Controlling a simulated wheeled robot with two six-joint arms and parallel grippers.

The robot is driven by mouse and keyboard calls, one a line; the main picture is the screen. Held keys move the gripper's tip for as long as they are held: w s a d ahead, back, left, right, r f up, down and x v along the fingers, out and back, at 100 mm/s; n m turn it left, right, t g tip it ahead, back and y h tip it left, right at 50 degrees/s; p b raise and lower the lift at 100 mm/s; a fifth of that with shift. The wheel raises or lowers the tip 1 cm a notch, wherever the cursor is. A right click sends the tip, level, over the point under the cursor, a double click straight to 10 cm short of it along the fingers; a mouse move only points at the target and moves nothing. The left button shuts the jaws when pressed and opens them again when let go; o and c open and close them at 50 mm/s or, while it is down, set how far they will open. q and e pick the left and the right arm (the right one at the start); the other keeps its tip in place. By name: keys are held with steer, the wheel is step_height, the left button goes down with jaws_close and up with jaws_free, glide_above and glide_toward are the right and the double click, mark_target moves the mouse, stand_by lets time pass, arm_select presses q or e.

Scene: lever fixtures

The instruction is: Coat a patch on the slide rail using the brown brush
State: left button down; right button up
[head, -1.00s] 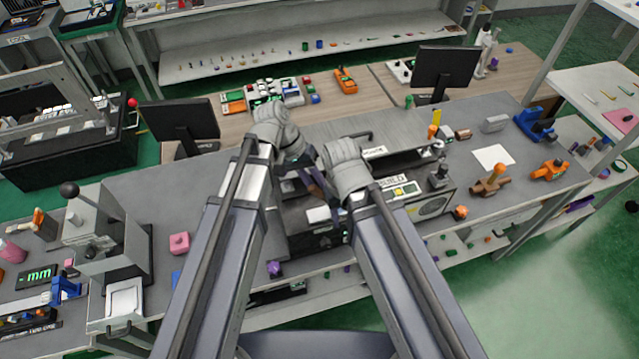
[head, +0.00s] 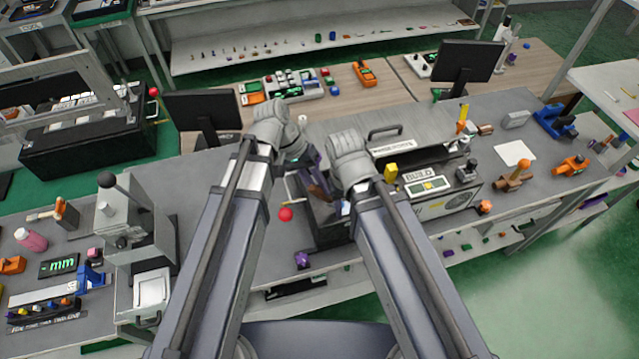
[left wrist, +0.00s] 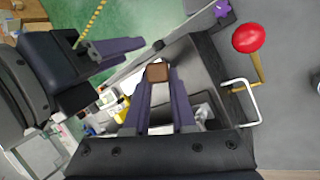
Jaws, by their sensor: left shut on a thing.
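My left gripper (left wrist: 159,80) is shut on the brown brush (left wrist: 158,72), whose brown end shows between the purple fingertips in the left wrist view. In the head view the left gripper (head: 316,178) is partly hidden by the wrists, and a bit of the brown brush (head: 318,191) shows near it. My right gripper (left wrist: 125,47) is close beside the left one; whether its fingers are open is unclear. The wrist (head: 352,170) hides it in the head view. I cannot make out the slide rail with certainty.
A dark open-topped fixture (head: 333,232) lies below my grippers, with a red ball knob (head: 285,214) at its left. A BUILD panel box (head: 435,193) stands to the right. A grey lever press (head: 135,220) stands left. A monitor (head: 203,112) stands behind the left arm.

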arm_select(q)
steer(key=r+p, duration=0.2)
steer(key=r, duration=0.1)
steer(key=shift+d+r, duration=0.3)
steer(key=shift+d, duration=0.05)
steer(key=shift+a+r+p, duration=0.2)
steer(key=shift+r+p, duration=0.95)
steer(key=shift+p, duration=0.1)
steer(key=shift+d+r+p, duration=0.1)
steer(key=shift+r+p, duration=0.75)
steer(key=shift+f+b, duration=0.55)
steer(key=shift+r, duration=0.1)
